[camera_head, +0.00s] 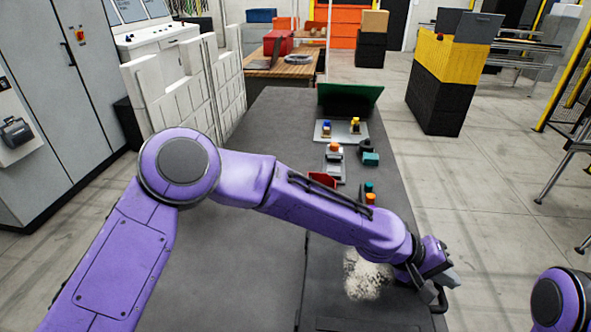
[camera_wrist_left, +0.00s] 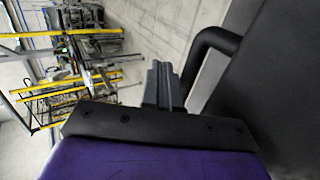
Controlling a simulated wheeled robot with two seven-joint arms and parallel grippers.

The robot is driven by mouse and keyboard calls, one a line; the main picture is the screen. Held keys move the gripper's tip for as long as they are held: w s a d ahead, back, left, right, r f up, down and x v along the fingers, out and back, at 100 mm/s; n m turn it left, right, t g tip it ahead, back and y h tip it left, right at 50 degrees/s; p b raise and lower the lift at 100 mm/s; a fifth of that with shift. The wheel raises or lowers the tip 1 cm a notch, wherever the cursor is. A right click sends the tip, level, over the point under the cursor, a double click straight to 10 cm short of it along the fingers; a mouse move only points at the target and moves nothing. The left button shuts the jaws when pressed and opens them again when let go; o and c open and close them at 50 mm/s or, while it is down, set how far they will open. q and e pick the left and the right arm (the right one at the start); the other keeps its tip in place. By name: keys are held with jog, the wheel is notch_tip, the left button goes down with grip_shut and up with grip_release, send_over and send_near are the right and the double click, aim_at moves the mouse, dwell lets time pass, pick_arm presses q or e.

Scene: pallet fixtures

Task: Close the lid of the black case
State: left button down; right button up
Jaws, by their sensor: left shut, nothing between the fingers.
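The black case (camera_head: 328,285) is at the bottom of the head view, dark against the dark table, partly behind my left arm. A black handle (camera_head: 441,299) shows at its right side. In the left wrist view the curved handle (camera_wrist_left: 212,36) stands out from a broad dark panel (camera_wrist_left: 280,100). How far the lid is open I cannot tell. My left gripper (camera_head: 446,281) is shut and empty, close beside the handle; its fingers (camera_wrist_left: 163,85) are left of the handle in the wrist view. Contact is unclear. My right gripper is out of view.
A pale speckled patch (camera_head: 366,276) shows beside my left forearm. Farther back are a red part (camera_head: 322,179), a grey plate (camera_head: 340,132) with small coloured parts, and a green-edged dark panel (camera_head: 348,98). The table's left part is clear. Open floor lies right.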

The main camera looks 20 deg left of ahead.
pick_arm(q)
jog(key=shift+s+d, duration=0.1)
jog(key=shift+r, duration=0.1)
notch_tip(320, 180, up, 14)
jog(key=d+p, duration=0.2)
jog(key=shift+w+d+f, duration=0.2)
jog(key=shift+w+d, duration=0.05)
jog(key=shift+w, duration=0.05)
